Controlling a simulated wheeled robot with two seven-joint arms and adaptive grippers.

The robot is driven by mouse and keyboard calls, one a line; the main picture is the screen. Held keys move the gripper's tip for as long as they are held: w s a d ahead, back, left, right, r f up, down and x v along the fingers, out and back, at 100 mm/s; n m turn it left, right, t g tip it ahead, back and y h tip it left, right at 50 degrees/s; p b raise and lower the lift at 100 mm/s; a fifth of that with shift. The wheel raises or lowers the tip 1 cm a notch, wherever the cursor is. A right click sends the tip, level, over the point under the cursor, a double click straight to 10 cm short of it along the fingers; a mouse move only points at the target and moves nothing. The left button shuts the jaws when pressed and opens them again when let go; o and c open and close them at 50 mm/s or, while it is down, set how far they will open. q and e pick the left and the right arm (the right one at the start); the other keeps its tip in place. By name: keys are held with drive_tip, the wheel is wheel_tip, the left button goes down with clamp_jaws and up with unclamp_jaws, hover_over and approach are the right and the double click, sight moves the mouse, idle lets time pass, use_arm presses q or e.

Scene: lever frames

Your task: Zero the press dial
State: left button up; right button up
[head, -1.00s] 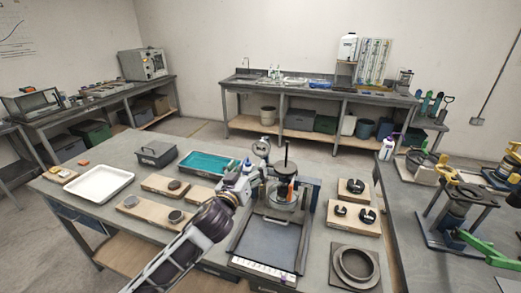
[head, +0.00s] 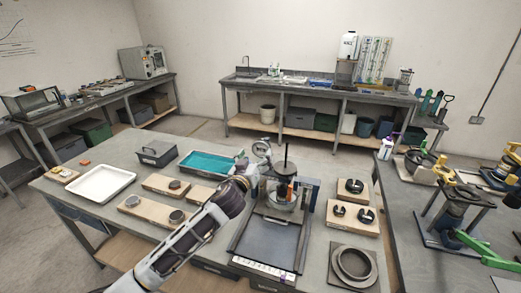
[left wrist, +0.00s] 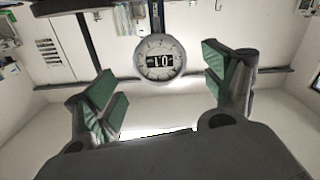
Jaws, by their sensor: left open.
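The press (head: 283,195) stands on the near bench, with a dark upright rod and a clear-walled round body. In the left wrist view the dial (left wrist: 160,58) faces me at top centre, with a dark window whose digits look like 10; any sign is unclear. My right gripper is out of view.
A dark tray (head: 268,243) lies in front of the press. Wooden blocks with slotted weights (head: 352,188) and a ring (head: 354,263) are to the right. A teal tray (head: 208,163), wooden blocks and a white tray (head: 101,184) lie left.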

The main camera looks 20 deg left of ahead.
sight(261, 150)
use_arm(q)
drive_tip(key=shift+w+d+p, duration=0.1)
drive_tip(key=shift+w+p, duration=0.35)
drive_tip(key=shift+w, duration=2.2)
drive_tip(key=c, duration=1)
